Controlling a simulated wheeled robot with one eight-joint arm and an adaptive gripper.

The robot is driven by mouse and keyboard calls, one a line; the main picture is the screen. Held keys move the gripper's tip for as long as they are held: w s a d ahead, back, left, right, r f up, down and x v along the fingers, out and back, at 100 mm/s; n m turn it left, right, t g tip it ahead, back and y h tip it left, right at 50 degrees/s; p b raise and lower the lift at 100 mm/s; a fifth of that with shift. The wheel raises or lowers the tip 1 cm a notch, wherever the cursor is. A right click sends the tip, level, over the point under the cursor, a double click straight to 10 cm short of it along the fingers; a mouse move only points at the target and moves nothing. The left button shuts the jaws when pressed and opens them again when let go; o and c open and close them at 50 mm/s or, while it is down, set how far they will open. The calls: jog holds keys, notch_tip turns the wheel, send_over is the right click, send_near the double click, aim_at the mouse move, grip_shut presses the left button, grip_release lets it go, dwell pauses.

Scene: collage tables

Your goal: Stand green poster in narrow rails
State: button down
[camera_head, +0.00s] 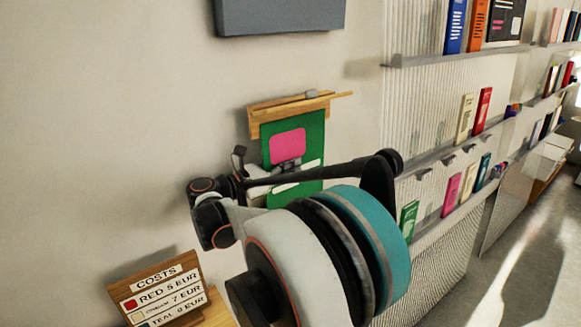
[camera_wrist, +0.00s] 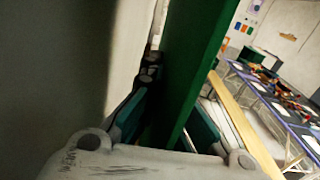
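The green poster (camera_head: 313,150), with a pink block and white bands, stands roughly upright near the wall in the head view. Its top edge is at the front of a wooden rail piece (camera_head: 268,116); whether they touch I cannot tell. My arm covers part of its lower half. In the wrist view the green poster (camera_wrist: 190,65) appears edge-on, running between the teal fingers of my gripper (camera_wrist: 165,122). The fingers lie close on both sides and look shut on it. In the head view the fingertips are mostly hidden behind my wrist.
A wooden price sign (camera_head: 160,290) stands at lower left. A grey panel (camera_head: 280,15) hangs above. Wall shelves (camera_head: 460,55) with books and boxes fill the right, and a small green box (camera_head: 408,218) is close to my arm. The floor at far right is clear.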

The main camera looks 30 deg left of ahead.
jog(key=shift+f, duration=0.15)
jog(key=shift+f+b, duration=0.5)
jog(key=c, duration=1.7)
grip_release()
jog(key=shift+s, duration=0.15)
jog(key=shift+b+v, duration=0.5)
jog(key=shift+v, duration=3.4)
